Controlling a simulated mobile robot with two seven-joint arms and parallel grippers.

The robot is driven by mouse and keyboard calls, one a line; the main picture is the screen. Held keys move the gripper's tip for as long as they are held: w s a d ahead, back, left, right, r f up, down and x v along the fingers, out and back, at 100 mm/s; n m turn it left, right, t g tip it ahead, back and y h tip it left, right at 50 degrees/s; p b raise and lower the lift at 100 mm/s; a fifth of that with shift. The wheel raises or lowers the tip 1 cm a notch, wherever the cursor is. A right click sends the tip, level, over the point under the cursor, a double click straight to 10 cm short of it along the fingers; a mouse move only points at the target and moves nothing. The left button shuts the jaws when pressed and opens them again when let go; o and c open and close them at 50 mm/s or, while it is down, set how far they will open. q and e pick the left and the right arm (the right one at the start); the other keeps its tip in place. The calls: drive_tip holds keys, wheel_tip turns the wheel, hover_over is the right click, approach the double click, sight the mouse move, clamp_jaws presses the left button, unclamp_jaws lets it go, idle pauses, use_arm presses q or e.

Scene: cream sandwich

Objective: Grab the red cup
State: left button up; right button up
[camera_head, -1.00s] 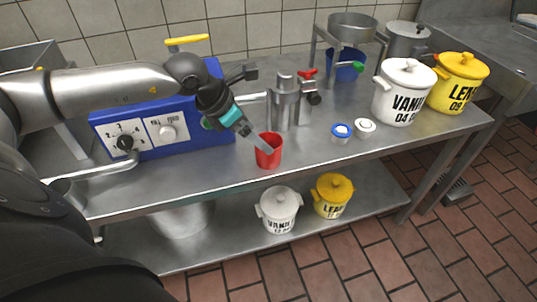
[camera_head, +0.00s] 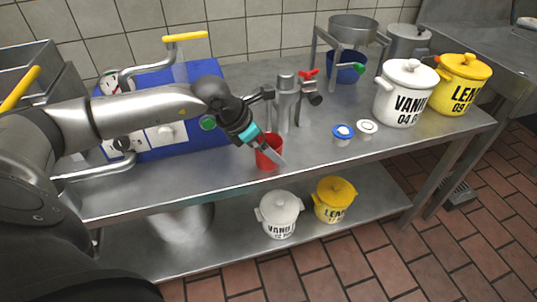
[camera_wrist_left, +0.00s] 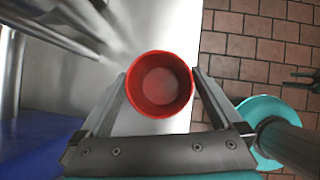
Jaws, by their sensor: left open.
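The red cup (camera_head: 268,156) stands upright on the steel table in the head view, near its front edge. My left gripper (camera_head: 268,150) is at the cup, its fingers reaching down around it. In the left wrist view the cup (camera_wrist_left: 159,84) is seen from above, between the two open fingers of the gripper (camera_wrist_left: 158,90). The fingers stand on either side of the cup, and I cannot tell whether either touches it. The cup looks empty.
A metal dispenser (camera_head: 286,105) with a red handle stands just behind the cup. A blue machine (camera_head: 165,80) is at the left. Small blue-lidded (camera_head: 342,134) and white-lidded (camera_head: 366,128) jars and large white (camera_head: 405,92) and yellow (camera_head: 461,82) pots stand right.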

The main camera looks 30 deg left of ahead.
use_arm(q)
drive_tip(key=c, duration=1.2)
drive_tip(key=shift+o, duration=0.2)
drive_tip(key=shift+r, duration=0.2)
